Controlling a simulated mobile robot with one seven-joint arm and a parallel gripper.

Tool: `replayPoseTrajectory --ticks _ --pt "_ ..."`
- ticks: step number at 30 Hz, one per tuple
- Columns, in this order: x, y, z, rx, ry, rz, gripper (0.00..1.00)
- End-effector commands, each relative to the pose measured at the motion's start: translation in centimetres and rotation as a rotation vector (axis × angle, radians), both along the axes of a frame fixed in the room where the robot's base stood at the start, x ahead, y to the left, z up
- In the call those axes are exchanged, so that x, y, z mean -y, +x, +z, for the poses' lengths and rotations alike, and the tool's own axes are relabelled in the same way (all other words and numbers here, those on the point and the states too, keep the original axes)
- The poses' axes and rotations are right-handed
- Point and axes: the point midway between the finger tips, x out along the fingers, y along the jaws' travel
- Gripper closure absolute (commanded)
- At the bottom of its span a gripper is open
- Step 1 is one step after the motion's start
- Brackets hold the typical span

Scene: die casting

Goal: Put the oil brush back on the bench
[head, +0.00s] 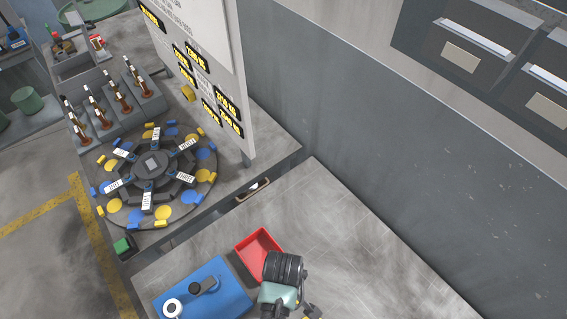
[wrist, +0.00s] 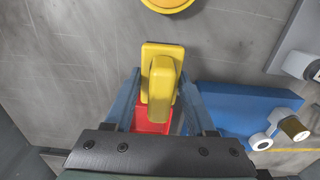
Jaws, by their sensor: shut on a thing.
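In the wrist view my gripper (wrist: 160,104) has its two blue fingers on either side of a yellow piece (wrist: 161,82), a flat plate with a raised block, which I take to be part of the oil brush. My gripper is shut on it. Bristles do not show. A red patch (wrist: 153,125) shows between the fingers; I cannot tell whether it is brush or tray. In the head view my arm hangs over the near bench (head: 340,235), beside a red tray (head: 254,243); the fingers and the brush are not clear there.
A round turntable (head: 152,165) with labelled arms and a signboard (head: 235,75) stand beyond. The bench's right side is clear, with a grey wall behind.

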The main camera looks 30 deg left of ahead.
Motion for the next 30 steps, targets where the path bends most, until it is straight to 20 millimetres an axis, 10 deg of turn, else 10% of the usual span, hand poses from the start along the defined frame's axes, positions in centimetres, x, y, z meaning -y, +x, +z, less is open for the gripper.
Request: replayPoseTrajectory --ticks 23,24,30 --pt "0.0 0.1 -4.7 0.001 0.001 -0.003 0.89" --pt "0.0 0.0 -4.7 0.001 0.000 -0.003 0.41" --pt "0.0 0.0 -4.6 0.001 0.000 -0.003 0.14"
